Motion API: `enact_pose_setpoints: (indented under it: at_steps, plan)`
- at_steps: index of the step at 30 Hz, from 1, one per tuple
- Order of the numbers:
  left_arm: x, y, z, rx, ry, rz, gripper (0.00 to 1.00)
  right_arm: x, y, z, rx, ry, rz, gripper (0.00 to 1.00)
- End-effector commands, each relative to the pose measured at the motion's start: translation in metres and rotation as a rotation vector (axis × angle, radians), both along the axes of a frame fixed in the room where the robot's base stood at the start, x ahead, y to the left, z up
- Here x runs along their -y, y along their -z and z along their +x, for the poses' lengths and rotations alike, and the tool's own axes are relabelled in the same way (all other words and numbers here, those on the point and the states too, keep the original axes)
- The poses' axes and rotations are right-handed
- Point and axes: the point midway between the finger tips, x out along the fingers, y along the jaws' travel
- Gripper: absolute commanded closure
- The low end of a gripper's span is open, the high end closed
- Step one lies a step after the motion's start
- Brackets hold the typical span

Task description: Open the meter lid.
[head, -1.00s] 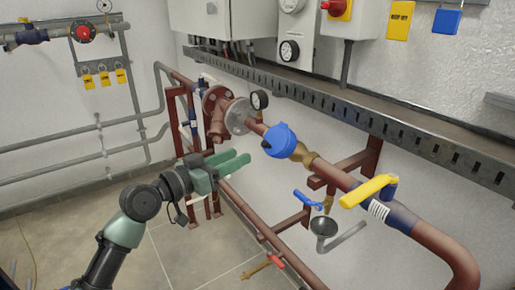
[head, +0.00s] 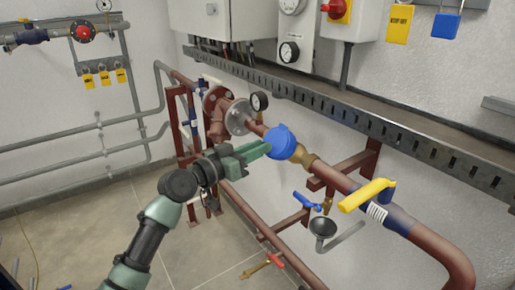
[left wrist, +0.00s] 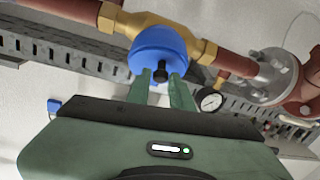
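The blue meter (head: 281,143) sits on the brass fitting of the red-brown pipe, with its round blue lid shut. In the left wrist view the blue meter (left wrist: 158,50) is straight ahead, and a small black tab (left wrist: 160,74) sticks out from its near edge. My left gripper (head: 266,147) reaches the meter from the left. In the left wrist view its green fingertips (left wrist: 161,76) are apart, one on each side of the tab. I cannot tell whether either finger touches it. My right gripper is not in view.
The yellow valve lever (head: 368,193) and a black funnel (head: 323,227) are to the right of the meter. A flanged pipe joint (head: 238,116) and a small gauge (head: 259,101) are just behind it. A perforated metal tray (head: 340,120) runs along the wall above.

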Motion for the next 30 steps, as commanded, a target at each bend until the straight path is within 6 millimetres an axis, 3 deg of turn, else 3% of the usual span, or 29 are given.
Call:
enact_pose_setpoints:
  at_steps: [2,30]
  plan:
    - [-0.0003,0.0001,0.0,0.0,0.0,0.0,1.0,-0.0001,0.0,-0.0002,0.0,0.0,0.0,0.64]
    - [-0.0005,0.0008,-0.0001,-0.002,-0.001,0.0,1.0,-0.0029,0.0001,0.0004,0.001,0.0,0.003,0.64]
